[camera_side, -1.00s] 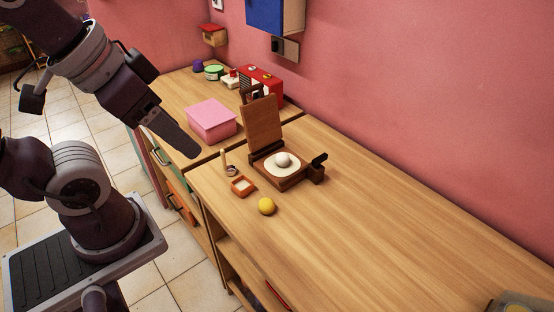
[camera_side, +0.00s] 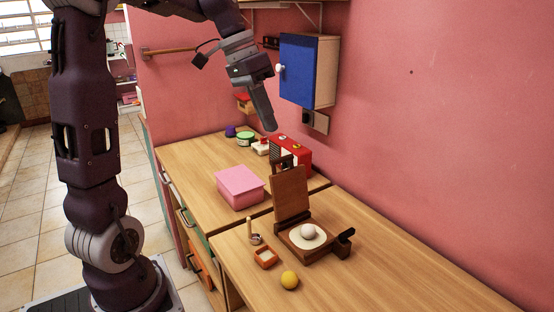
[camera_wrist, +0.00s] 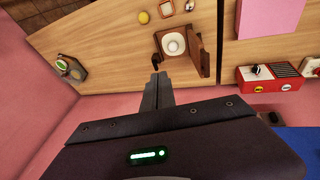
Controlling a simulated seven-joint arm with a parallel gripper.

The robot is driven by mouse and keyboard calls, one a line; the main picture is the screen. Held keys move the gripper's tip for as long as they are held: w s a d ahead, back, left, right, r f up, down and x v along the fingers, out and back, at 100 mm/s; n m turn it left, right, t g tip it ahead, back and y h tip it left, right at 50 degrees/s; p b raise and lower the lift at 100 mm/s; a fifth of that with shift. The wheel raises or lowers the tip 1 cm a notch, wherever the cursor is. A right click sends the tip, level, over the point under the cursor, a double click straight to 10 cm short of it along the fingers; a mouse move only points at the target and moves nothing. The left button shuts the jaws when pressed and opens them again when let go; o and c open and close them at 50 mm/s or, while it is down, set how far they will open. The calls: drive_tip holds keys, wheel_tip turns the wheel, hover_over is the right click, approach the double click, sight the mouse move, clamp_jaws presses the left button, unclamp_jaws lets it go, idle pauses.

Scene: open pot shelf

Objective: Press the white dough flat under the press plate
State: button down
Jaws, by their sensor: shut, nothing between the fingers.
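The white dough ball (camera_side: 308,231) rests on a pale round disc (camera_side: 299,241) on the base of the wooden press (camera_side: 314,254). The press plate (camera_side: 291,194) stands raised, hinged at the back left of the base. A dark handle (camera_side: 344,238) sticks out at the right of the base. In the wrist view the dough (camera_wrist: 173,45) and the plate (camera_wrist: 195,52) show beyond my fingers. My gripper (camera_side: 269,127) is shut and empty, pointing down, well above the counter and behind the raised plate. It also shows in the wrist view (camera_wrist: 158,80).
A yellow ball (camera_side: 289,280), an orange dish (camera_side: 265,258) and a small cup with a pestle (camera_side: 255,238) stand in front of the press. A pink box (camera_side: 240,187) and a red appliance (camera_side: 296,155) stand to the left. A blue cabinet (camera_side: 299,71) hangs near my gripper.

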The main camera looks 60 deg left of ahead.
drive_tip(key=w+a+f+m+t+h, duration=0.1)
drive_tip(key=w+a+f+h, duration=0.15)
drive_tip(key=a, duration=0.75)
drive_tip(key=w+a+f+t+h, duration=0.1)
drive_tip(key=a+f, duration=0.3)
drive_tip(key=a, duration=0.5)
drive_tip(key=w+d+f, duration=0.4)
drive_tip(key=d+f, duration=0.3)
drive_tip(key=d, duration=0.1)
drive_tip(key=shift+d, duration=0.35)
drive_tip(key=shift+y, duration=0.35)
drive_tip(key=d+r+m+y, duration=0.1)
drive_tip(key=d+m+y, duration=0.1)
drive_tip(key=d+y, duration=0.8)
drive_tip(key=d+f+y, duration=0.1)
drive_tip(key=d+f, duration=0.3)
drive_tip(key=d, duration=0.3)
drive_tip(key=d+f+y, duration=0.2)
drive_tip(key=d+f, duration=0.2)
drive_tip(key=d, duration=0.3)
drive_tip(key=shift+d+f+m+y, duration=0.25)
drive_tip(key=shift+f+m+y, duration=0.05)
drive_tip(key=shift+f+m, duration=0.1)
